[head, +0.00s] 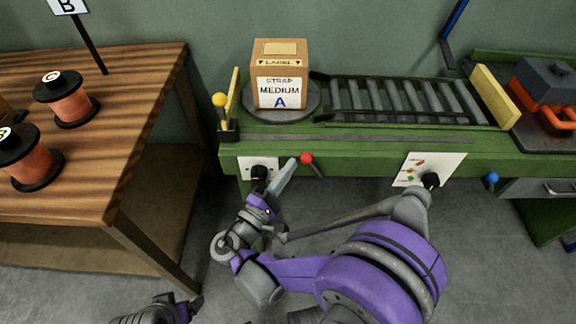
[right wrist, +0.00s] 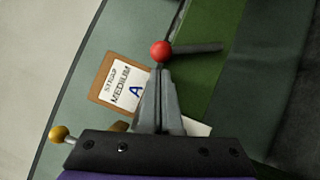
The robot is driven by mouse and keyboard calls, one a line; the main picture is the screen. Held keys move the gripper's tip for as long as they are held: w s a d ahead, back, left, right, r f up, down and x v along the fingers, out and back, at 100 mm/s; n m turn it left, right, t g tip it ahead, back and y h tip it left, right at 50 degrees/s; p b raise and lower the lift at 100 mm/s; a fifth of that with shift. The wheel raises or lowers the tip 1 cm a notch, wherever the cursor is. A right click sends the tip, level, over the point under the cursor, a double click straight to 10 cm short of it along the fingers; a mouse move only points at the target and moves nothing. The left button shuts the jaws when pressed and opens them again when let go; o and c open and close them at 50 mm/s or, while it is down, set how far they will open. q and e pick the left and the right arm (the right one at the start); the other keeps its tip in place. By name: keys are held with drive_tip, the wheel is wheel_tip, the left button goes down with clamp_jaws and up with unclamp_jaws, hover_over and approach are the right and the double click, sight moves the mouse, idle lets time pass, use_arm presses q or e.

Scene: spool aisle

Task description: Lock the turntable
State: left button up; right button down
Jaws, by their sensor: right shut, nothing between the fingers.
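The turntable (head: 280,116) is a round grey disc at the left end of the green bench. A cardboard box (head: 281,75) marked "STRAP MEDIUM A" stands on it, label facing me. A lever with a red ball (head: 306,158) sticks out from the bench front below the turntable. My right gripper (head: 291,166) is shut and empty, just left of the red ball in the head view. In the right wrist view the red ball (right wrist: 160,51) lies just beyond the fingertips (right wrist: 163,72); I cannot tell whether they touch. Part of my left arm shows at the bottom edge; its fingers are not clear.
A yellow-ball lever (head: 219,100) stands left of the turntable. White panels with black knobs (head: 258,172) and a blue-ball lever (head: 491,178) are on the bench front. A roller conveyor (head: 400,97) lies right of the turntable. A wooden table (head: 140,90) with spools stands left.

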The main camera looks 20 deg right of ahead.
use_arm(q)
drive_tip(key=shift+w+d+r, duration=0.1)
drive_tip(key=shift+w+d, duration=0.05)
drive_tip(key=shift+d, duration=0.2)
use_arm(e)
drive_tip(key=shift+d+r, duration=0.15)
drive_tip(key=shift+d, duration=0.2)
use_arm(q)
drive_tip(key=shift+a, duration=0.1)
use_arm(e)
drive_tip(key=shift+s+a, duration=0.1)
drive_tip(key=shift+s+d+r+m+g+p, duration=0.1)
drive_tip(key=shift+d+r+m+g+p, duration=0.35)
drive_tip(key=shift+r+m+p, duration=0.45)
use_arm(q)
wheel_tip(320, 180, up, 14)
drive_tip(key=s+p, duration=0.1)
drive_tip(key=p, duration=0.9)
use_arm(e)
drive_tip(key=shift+s+d+r+m+g+y, duration=0.4)
drive_tip(key=shift+d+m+y, duration=0.6)
drive_tip(key=shift+d+m, duration=0.35)
drive_tip(key=shift+s+d+r+m+g+y, duration=0.35)
drive_tip(key=shift+d+m+y, duration=0.75)
drive_tip(key=shift+d, duration=0.4)
drive_tip(key=shift+s+d+r+m+g+y, duration=0.4)
drive_tip(key=shift+d+m+y, duration=0.5)
drive_tip(key=shift+d+m, duration=0.5)
drive_tip(key=shift+s+f, duration=0.1)
drive_tip(key=shift+f, duration=0.05)
